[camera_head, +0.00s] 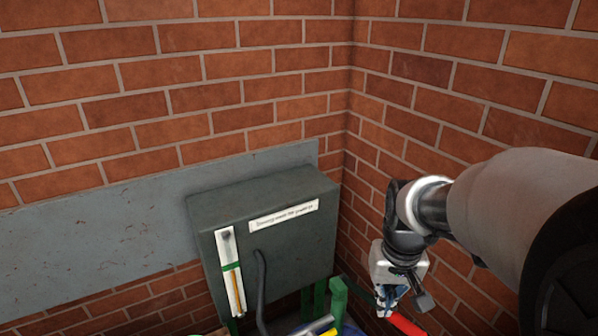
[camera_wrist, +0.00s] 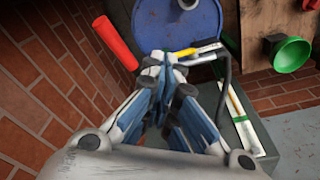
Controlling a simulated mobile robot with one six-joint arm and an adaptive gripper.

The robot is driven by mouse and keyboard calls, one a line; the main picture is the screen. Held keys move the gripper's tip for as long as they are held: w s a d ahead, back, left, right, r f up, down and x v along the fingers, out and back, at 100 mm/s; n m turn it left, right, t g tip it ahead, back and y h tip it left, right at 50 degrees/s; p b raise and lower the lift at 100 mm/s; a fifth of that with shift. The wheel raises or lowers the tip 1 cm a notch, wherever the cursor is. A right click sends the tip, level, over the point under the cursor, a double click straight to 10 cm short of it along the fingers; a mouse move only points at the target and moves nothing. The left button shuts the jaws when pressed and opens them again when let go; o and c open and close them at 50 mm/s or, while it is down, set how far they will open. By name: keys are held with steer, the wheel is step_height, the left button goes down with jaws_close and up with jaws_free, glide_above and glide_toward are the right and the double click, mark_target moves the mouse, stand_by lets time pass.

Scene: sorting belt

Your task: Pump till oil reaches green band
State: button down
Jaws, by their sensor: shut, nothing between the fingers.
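A dark grey-green box (camera_head: 290,250) with a printed label stands against the wall. Its white gauge (camera_head: 224,247) has a green band across the middle. An amber oil column shows below that band, its top close under it; the exact gap is too small to tell. A red handle (camera_head: 406,325) on a dark lever shows at the bottom of the head view and left of my fingers in the wrist view (camera_wrist: 108,38). My gripper (camera_wrist: 163,62) is shut and empty, beside the red handle and apart from it in the wrist view.
A blue drum (camera_wrist: 165,28) stands beyond my fingertips, with yellow-handled and white items near it. A dark hose (camera_head: 261,290) rises before the box. A green funnel (camera_wrist: 291,54) sits by a wooden panel. Brick walls meet close beside my arm.

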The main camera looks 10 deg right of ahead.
steer(key=w+d+f+m+g+p, duration=0.1)
steer(key=w+d+p, duration=0.2)
steer(key=d+p, duration=0.15)
steer(key=m+g+p, duration=0.1)
steer(key=g+p, duration=0.1)
steer(key=p, duration=0.2)
glide_toward(406, 320)
steer(key=shift+s+d+f+y, duration=0.25)
steer(key=shift+s+d+y, duration=0.05)
steer(key=shift+d+y, duration=0.1)
steer(key=shift+f+t, duration=0.1)
steer(key=shift+t, duration=0.2)
steer(key=shift+s+a+f+b, duration=0.1)
steer(key=shift+s+f+b, duration=0.05)
steer(key=shift+f+b, duration=1.35)
steer(key=shift+s+a+f+b, duration=0.15)
steer(key=shift+f+b, duration=0.9)
steer(key=shift+f, duration=1.05)
